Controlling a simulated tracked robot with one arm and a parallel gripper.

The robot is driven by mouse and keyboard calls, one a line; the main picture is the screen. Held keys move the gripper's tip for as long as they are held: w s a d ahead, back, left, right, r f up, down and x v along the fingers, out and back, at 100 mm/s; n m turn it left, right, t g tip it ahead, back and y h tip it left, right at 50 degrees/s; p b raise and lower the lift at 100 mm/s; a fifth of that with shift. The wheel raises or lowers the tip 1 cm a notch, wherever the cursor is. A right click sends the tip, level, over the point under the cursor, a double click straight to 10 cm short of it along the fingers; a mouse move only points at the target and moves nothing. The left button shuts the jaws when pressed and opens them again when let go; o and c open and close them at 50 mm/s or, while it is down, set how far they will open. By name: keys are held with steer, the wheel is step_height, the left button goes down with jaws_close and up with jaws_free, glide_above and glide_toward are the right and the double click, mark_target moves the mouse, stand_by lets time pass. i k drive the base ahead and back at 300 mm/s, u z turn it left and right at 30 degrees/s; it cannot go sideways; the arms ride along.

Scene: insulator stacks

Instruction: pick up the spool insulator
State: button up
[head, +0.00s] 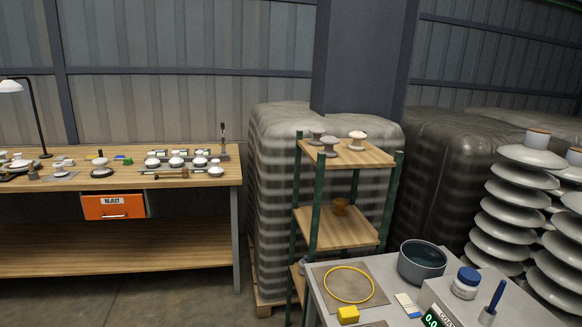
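Several small insulators stand on a wooden shelf rack in the middle of the view. On its top board are a white waisted insulator with a brownish top (357,138), a grey waisted insulator (329,147) and another grey one (317,135) partly behind it. A brown, spool-like insulator (340,206) stands alone on the middle board. I cannot tell for sure which of these is the spool insulator. My gripper is not in view.
The rack (352,152) has green posts. A grey table (395,311) in front holds a yellow ring (349,284), a grey pot (422,262) and a blue-lidded jar (465,282). A workbench (225,180) stands left; tall insulator stacks (532,158) stand right. Floor shows between bench and rack.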

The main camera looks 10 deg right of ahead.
mark_target(318, 132)
steer(key=z, duration=0.05)
steer(key=i, duration=3.5)
steer(key=z, duration=0.15)
